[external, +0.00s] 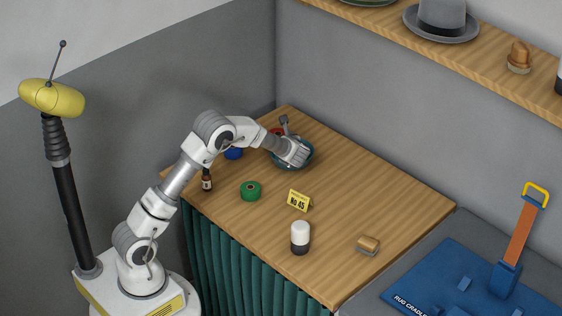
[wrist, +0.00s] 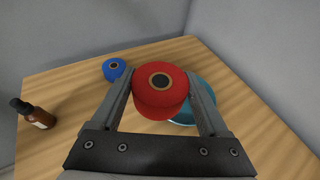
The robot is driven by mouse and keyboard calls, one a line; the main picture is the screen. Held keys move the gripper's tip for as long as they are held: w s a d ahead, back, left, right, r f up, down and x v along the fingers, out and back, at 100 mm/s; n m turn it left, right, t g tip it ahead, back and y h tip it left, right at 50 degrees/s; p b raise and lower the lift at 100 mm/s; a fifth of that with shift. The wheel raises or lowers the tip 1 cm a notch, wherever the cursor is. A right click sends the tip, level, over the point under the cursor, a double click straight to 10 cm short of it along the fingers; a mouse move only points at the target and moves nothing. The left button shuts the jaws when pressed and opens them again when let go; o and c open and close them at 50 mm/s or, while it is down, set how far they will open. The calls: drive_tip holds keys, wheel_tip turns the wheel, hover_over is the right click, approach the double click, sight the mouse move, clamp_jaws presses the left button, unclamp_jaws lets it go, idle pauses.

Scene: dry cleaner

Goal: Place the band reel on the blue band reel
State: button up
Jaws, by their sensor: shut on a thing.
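A red band reel (wrist: 160,92) with a dark-centred hub is between the fingers of my gripper (wrist: 158,84) in the wrist view. My gripper is shut on it. In the external view only a bit of the red reel (external: 276,131) shows beside my gripper (external: 281,132), near the table's back corner. The blue band reel (wrist: 115,69) lies on the table, left of and beyond the held reel in the wrist view, apart from it. In the external view the blue reel (external: 234,153) is partly hidden by my arm.
A teal bowl (external: 308,158) lies below my gripper, partly hidden. A brown bottle (external: 207,182), a green reel (external: 250,191), a yellow number sign (external: 299,200), a white-and-black container (external: 300,238) and a brush (external: 368,245) stand on the table (external: 395,205). Its right side is clear.

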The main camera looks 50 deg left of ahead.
drive_tip(key=s+a+n+g+y, duration=0.1)
drive_tip(key=s+a+n+g, duration=0.15)
drive_tip(key=a, duration=0.55)
drive_tip(key=b, duration=0.3)
hover_over(233, 150)
drive_tip(key=w+a, duration=0.1)
drive_tip(key=a, duration=0.1)
drive_tip(key=f, duration=0.6)
drive_tip(key=shift+w+d+f, duration=0.1)
drive_tip(key=shift+w+d, duration=0.1)
drive_tip(key=shift+f+b, duration=0.45)
drive_tip(key=shift+f, duration=1.55)
drive_tip(key=shift+f, duration=0.1)
drive_tip(key=shift+f, duration=0.15)
drive_tip(key=o, duration=1.3)
drive_tip(key=shift+c, duration=0.2)
drive_tip(key=shift+r, duration=0.2)
